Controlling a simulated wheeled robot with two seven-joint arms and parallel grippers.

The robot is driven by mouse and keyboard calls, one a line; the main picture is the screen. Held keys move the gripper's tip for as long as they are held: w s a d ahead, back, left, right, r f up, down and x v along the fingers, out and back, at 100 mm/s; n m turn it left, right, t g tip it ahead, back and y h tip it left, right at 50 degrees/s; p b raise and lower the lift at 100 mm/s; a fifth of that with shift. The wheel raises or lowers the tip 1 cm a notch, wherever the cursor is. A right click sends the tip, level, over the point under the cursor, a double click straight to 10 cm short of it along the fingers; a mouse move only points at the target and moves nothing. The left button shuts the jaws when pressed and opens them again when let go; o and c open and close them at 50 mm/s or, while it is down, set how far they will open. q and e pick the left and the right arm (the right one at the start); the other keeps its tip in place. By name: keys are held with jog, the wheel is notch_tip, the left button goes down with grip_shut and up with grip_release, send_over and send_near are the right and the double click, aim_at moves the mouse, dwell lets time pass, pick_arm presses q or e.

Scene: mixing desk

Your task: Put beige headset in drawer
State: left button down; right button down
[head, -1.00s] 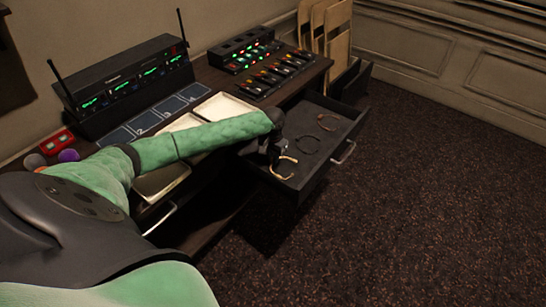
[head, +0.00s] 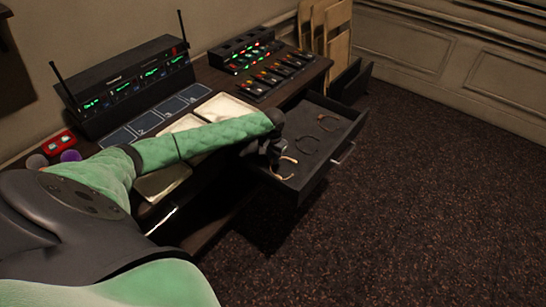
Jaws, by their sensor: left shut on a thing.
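The beige headset (head: 284,176) is a thin curved band over the near left part of the open drawer (head: 322,172). My left gripper (head: 277,163) reaches over the drawer from the left, points down, and is shut on the headset. The arm and gripper hide part of the headset. I cannot tell whether the headset touches the drawer floor. My right gripper is not in view.
The desk holds a black receiver rack (head: 125,85), pale trays (head: 222,106) and a charger with several small units (head: 277,74). Carpet right of the drawer is clear.

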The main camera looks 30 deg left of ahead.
pick_arm(q)
jog(key=shift+f, duration=0.7)
dwell(0.6)
dwell(0.4)
jog(key=c, duration=0.9)
grip_release()
jog(key=shift+r+p, duration=0.15)
jog(key=shift+p, duration=0.2)
jog(key=shift+r+p, duration=3.35)
jog(key=shift+p, duration=0.15)
